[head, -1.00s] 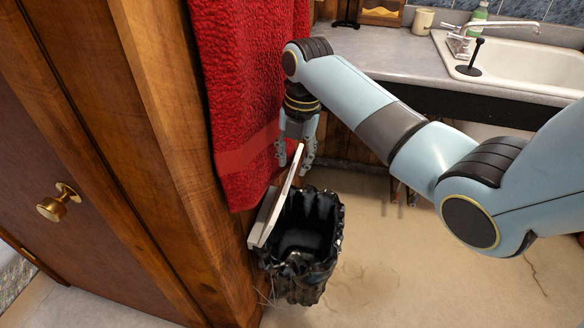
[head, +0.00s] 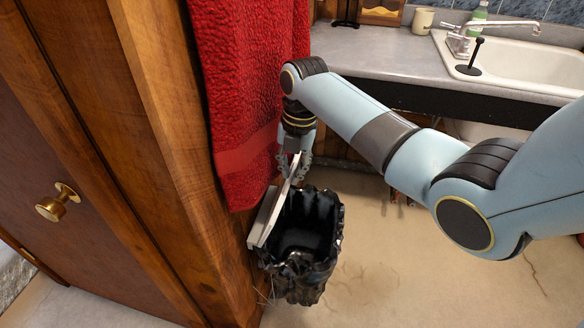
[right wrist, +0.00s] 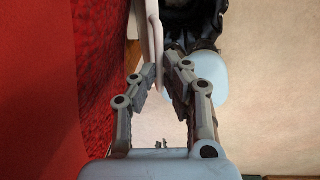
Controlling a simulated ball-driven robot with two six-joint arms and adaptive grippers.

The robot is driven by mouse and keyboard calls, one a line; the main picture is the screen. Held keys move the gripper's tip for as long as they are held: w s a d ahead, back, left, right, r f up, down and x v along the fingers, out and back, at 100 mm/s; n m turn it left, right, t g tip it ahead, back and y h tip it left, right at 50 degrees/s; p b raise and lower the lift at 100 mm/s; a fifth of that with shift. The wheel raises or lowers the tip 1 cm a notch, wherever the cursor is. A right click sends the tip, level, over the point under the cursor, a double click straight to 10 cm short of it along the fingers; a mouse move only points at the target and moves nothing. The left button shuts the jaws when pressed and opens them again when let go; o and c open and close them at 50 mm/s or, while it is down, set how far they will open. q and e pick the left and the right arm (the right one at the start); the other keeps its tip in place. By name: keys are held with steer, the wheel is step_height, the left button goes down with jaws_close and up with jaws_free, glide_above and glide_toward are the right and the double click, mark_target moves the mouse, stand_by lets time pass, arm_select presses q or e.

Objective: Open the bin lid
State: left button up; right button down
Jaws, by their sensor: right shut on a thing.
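The bin (head: 312,262) has a black liner and stands on the floor against the wooden cabinet. Its pale lid (head: 268,214) is swung up on the bin's left side, close to the cabinet, and the bin's mouth is uncovered. My right gripper (head: 294,172) is at the lid's upper edge, shut on it. In the right wrist view the lid (right wrist: 153,40) runs between the two fingers of my right gripper (right wrist: 163,82), with the black liner (right wrist: 193,22) beyond. My left gripper is not in view.
A red towel (head: 248,90) hangs on the cabinet (head: 165,150) just left of the gripper. A counter with a sink (head: 515,62) stands behind. The floor (head: 400,270) right of the bin is clear.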

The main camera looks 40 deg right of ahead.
steer(key=s+d+f+t+p, duration=0.1)
steer(key=s+d+f, duration=0.1)
steer(key=s+d, duration=0.2)
steer(key=shift+s+f+y, duration=0.3)
steer(key=shift+f+y, duration=0.1)
steer(key=c, duration=1.4)
jaws_free()
steer(key=v, duration=1.2)
